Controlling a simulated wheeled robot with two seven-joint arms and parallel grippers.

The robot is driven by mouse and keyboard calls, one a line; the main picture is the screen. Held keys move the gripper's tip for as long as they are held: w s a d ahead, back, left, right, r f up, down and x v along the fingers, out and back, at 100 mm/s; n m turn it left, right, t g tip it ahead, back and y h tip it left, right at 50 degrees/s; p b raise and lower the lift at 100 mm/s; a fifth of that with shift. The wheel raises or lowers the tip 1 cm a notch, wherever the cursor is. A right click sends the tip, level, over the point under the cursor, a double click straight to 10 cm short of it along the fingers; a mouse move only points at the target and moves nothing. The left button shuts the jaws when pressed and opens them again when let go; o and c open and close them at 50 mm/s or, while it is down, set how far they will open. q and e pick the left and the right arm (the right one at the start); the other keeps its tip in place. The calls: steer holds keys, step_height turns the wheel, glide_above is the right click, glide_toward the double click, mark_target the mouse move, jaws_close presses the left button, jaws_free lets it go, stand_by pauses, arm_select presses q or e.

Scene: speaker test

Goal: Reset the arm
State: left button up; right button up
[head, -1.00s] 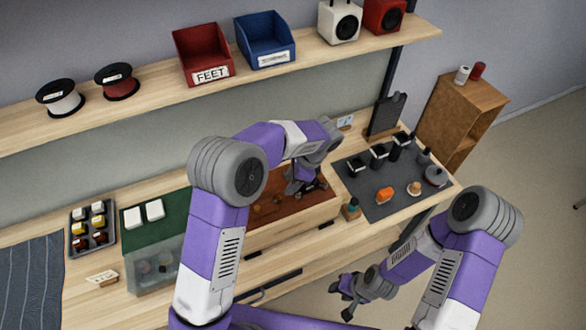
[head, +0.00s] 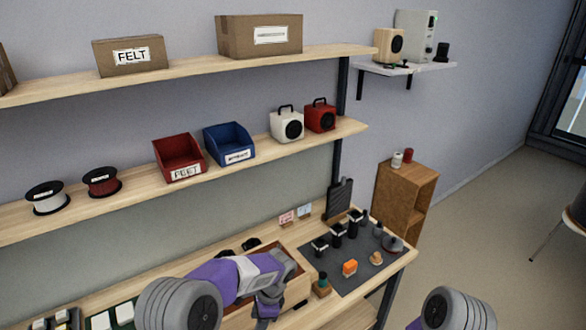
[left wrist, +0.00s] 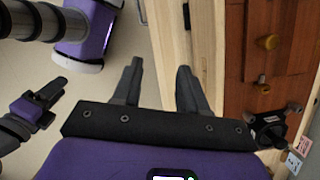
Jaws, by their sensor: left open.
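My left arm comes in at the bottom of the head view, and its gripper (head: 268,303) hangs at the front of the wooden tray on the bench. In the left wrist view the left gripper (left wrist: 160,82) has its two dark fingers apart with nothing between them. The pale bench edge and the floor show beyond the fingers. My right arm (head: 446,310) shows only as a grey joint at the bottom right of the head view. My right gripper (left wrist: 52,102) shows at the left of the left wrist view, its fingers apart and empty, over the floor.
The brown-floored wooden tray (left wrist: 268,70) lies right of my left fingers. A dark mat (head: 345,277) with black cups and small parts lies on the bench's right. Shelves hold a red bin (head: 179,158), a blue bin (head: 229,143) and speakers.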

arm_select(q)
steer(key=s+d+f+n+g+h+b, duration=0.1)
steer(key=s+f+n+h+b, duration=0.15)
steer(key=s+f, duration=0.45)
steer(key=s+f+n+h+b, duration=0.1)
steer(key=s+f+n+h, duration=0.2)
steer(key=f, duration=0.9)
steer(key=s+a+f+n+t+h+b, duration=0.1)
steer(key=s+f+n+t+h+b, duration=0.1)
steer(key=s+f+n, duration=0.6)
steer(key=s+n+b, duration=0.1)
steer(key=n, duration=0.3)
steer(key=shift+s+a+b, duration=0.25)
steer(key=shift+s+b, duration=0.1)
steer(key=shift+b, duration=0.05)
arm_select(e)
step_height(320, 180, down, 8)
steer(key=w, duration=0.1)
steer(key=shift+w, duration=0.25)
